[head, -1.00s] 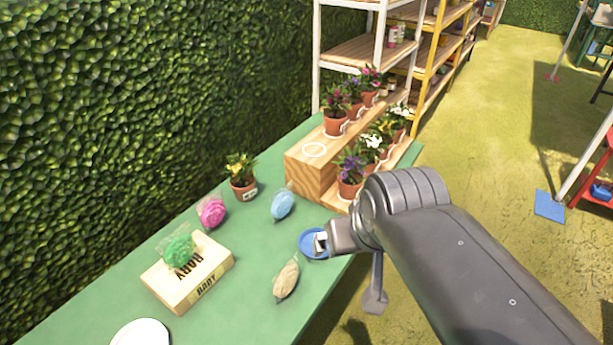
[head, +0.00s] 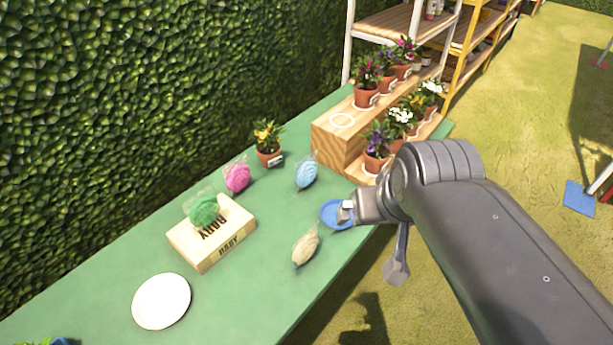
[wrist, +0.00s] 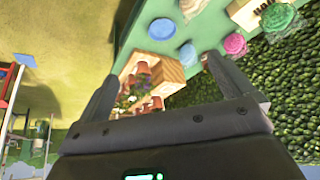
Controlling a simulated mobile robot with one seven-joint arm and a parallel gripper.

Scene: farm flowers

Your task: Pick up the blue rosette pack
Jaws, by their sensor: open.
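The blue rosette pack (head: 306,174) is a light-blue bundle in clear wrap lying on the green table, left of the wooden stepped stand. It also shows in the wrist view (wrist: 187,54), between my fingers but beyond them. My gripper (head: 346,212) is in front of or above a blue dish (head: 331,222) near the table's right edge, to the right of and nearer than the pack. In the wrist view my gripper (wrist: 161,62) has its two fingers spread wide with nothing between them. The gripper and the pack are apart.
A pink pack (head: 238,177) lies left of the blue one. A beige pack (head: 306,246) lies nearer. A green pack (head: 204,210) sits on a wooden box (head: 213,247). A potted yellow flower (head: 268,150), stepped stand (head: 338,141) and white plate (head: 161,302) are also there.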

